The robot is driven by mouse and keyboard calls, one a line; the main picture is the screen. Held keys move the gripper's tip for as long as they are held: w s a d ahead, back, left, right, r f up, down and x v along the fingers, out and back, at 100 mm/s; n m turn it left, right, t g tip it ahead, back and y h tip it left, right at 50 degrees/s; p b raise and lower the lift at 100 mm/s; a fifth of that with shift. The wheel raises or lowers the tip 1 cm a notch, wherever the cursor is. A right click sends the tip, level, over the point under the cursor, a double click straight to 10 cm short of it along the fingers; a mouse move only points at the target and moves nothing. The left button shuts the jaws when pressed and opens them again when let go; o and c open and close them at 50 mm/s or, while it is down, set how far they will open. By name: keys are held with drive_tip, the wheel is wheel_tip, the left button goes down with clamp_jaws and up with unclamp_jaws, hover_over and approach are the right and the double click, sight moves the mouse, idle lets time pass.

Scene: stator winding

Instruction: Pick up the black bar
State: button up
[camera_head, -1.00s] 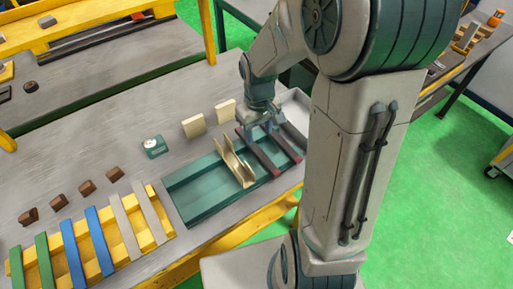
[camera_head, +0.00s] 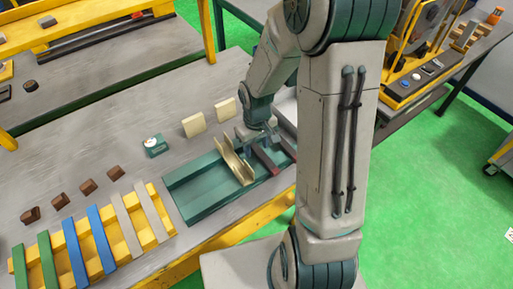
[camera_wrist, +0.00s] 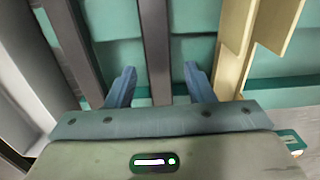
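Two dark bars lie side by side across the right part of a green tray (camera_head: 190,203). In the wrist view, one dark bar (camera_wrist: 157,50) runs between my fingertips, and the other dark bar (camera_wrist: 72,42) lies to its left. In the head view, my gripper (camera_head: 264,146) is over the right part of the tray and partly covers the bars. In the wrist view, my gripper (camera_wrist: 160,85) is open, with one blue finger on each side of the middle bar. I see gaps between the fingers and that bar. Their exact height over it cannot be told.
A tan channel piece (camera_head: 237,160) stands in the tray just left of the bars and shows close to my right finger in the wrist view (camera_wrist: 237,45). Two cream blocks (camera_head: 194,125) stand behind the tray. A yellow rack (camera_head: 120,232) with coloured strips is at left.

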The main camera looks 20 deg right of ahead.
drive_tip(key=c, duration=1)
drive_tip(key=shift+r, duration=0.15)
